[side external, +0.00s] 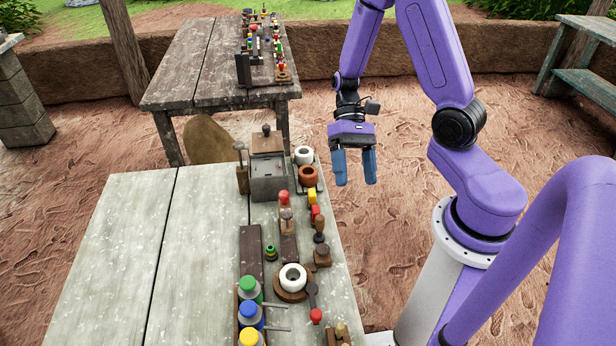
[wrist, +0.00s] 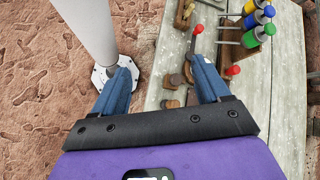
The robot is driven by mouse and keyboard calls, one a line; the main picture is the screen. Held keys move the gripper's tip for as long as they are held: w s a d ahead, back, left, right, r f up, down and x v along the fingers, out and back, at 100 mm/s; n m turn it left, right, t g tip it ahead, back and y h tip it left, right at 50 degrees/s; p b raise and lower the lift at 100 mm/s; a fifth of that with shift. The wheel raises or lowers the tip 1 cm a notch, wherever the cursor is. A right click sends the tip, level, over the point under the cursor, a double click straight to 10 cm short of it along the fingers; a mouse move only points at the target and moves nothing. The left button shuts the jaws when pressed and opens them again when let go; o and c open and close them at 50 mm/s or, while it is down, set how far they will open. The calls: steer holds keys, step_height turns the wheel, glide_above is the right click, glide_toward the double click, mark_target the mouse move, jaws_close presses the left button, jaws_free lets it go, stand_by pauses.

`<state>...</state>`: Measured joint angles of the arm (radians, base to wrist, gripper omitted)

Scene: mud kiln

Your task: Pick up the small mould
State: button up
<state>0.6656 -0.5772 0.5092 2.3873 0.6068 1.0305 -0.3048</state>
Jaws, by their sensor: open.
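My gripper (side external: 356,180) hangs fingers-down beyond the right edge of the near table, over the mud floor. It is open and empty. In the wrist view its two blue fingers stand wide apart, with nothing between the tips (wrist: 161,66) but the floor and table edge. I cannot tell for certain which piece is the small mould. Candidates on the table include a white ring (side external: 304,153) and a terracotta ring (side external: 309,178) at the far right corner, left of my gripper. Another white ring (side external: 293,277) sits on a round brown base nearer the camera.
The near table (side external: 120,250) is bare on its left. A grey box (side external: 269,188) with a wooden top, small red-topped tools (side external: 285,200) and green, blue and yellow-topped cylinders (side external: 250,288) crowd its right side. Another cluttered table (side external: 200,65) stands behind.

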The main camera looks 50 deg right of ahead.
steer(key=w+d+f+m+t+y, duration=0.3)
steer(key=w+f+m+t+y, duration=0.15)
steer(key=m, duration=0.35)
steer(key=m+t+h, duration=0.8)
steer(key=m+t, duration=1)
steer(key=m, duration=0.4)
glide_toward(317, 174)
steer(key=shift+h, duration=0.25)
steer(key=x, duration=0.7)
steer(key=shift+w+a+f, duration=0.1)
steer(key=shift+w, duration=0.3)
steer(key=shift+a+x, duration=0.2)
steer(key=shift+x, duration=2.35)
steer(key=shift+f, duration=0.1)
steer(key=c, duration=0.8)
